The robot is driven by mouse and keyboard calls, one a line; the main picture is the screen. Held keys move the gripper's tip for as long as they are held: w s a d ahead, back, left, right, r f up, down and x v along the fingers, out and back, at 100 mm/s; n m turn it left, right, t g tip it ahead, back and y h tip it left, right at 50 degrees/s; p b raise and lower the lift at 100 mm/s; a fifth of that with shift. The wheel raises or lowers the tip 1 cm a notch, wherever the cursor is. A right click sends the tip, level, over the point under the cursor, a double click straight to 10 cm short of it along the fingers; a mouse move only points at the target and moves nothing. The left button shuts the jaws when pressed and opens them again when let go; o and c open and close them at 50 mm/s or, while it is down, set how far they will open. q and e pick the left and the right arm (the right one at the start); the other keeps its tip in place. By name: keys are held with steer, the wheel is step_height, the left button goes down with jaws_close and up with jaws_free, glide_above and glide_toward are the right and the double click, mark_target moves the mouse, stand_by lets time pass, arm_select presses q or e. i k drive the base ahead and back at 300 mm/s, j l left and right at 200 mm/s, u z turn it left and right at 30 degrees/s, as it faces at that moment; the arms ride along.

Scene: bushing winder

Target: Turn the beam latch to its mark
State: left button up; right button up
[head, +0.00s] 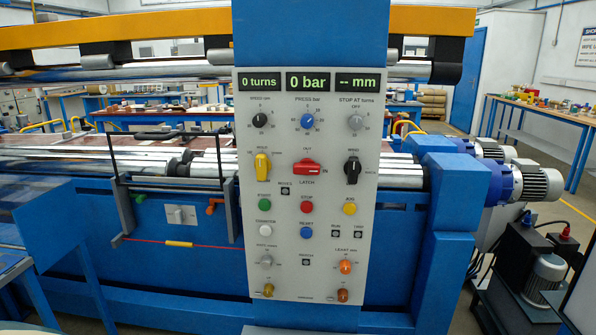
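The beam latch is a red rotary handle (307,168) in the middle of the grey control panel (340,240), above the word LATCH. Its grip lies roughly horizontal, toward the IN label at its right. The OUT label is above it. No separate mark beyond these labels can be made out. Neither of my grippers is in view, and nothing touches the handle.
A yellow selector (263,166) is left of the latch and a black selector (352,170) right of it. Push buttons sit below, including a red STOP button (307,207). Displays (307,82) are above. A blue beam (310,35) rises behind the panel.

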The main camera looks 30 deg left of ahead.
mark_target(307, 166)
steer(key=j+u, duration=0.15)
steer(key=u, duration=0.3)
steer(key=j+u, duration=0.1)
steer(key=u, duration=0.3)
